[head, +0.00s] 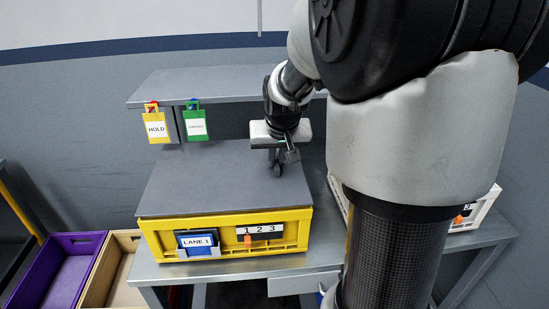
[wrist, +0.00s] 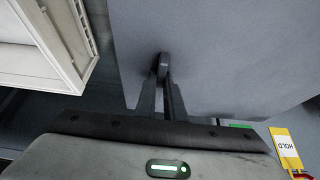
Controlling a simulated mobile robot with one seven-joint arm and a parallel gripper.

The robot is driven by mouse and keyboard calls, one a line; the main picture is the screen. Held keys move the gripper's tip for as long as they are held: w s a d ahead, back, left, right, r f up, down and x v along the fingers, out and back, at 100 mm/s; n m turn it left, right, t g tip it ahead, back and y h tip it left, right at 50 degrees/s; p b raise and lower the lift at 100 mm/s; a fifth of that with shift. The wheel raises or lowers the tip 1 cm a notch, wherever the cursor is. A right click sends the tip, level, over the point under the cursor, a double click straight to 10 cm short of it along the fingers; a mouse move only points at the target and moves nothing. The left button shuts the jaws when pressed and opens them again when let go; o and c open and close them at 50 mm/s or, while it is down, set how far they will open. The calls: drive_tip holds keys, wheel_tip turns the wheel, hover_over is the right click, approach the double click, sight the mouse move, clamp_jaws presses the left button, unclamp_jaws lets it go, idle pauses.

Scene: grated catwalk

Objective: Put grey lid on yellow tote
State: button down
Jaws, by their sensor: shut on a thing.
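The grey lid (head: 215,182) lies flat over the yellow tote (head: 290,238), its front edge close along the tote's front rim. I cannot tell whether it is fully seated. The lid also fills much of the wrist view (wrist: 235,60). My gripper (head: 277,170) points down at the lid's right part, and its fingers (wrist: 164,75) are shut on a small dark handle on the lid. The lid hides the tote's inside, and my arm hides some of the area to the right.
The tote stands on a grey bench (head: 200,271). A white tote (head: 483,215) stands to the right, partly behind my arm. A shelf (head: 215,85) runs behind, with a yellow HOLD tag (head: 156,128) and a green tag (head: 195,125). Purple (head: 60,265) and tan (head: 112,265) bins are at left.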

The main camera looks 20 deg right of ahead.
drive_tip(key=shift+f+b, duration=0.5)
idle(0.6)
idle(0.3)
drive_tip(key=c, duration=1.4)
unclamp_jaws()
drive_tip(key=shift+o, duration=0.2)
drive_tip(key=shift+r+p, duration=2.45)
drive_tip(key=shift+r, duration=1.05)
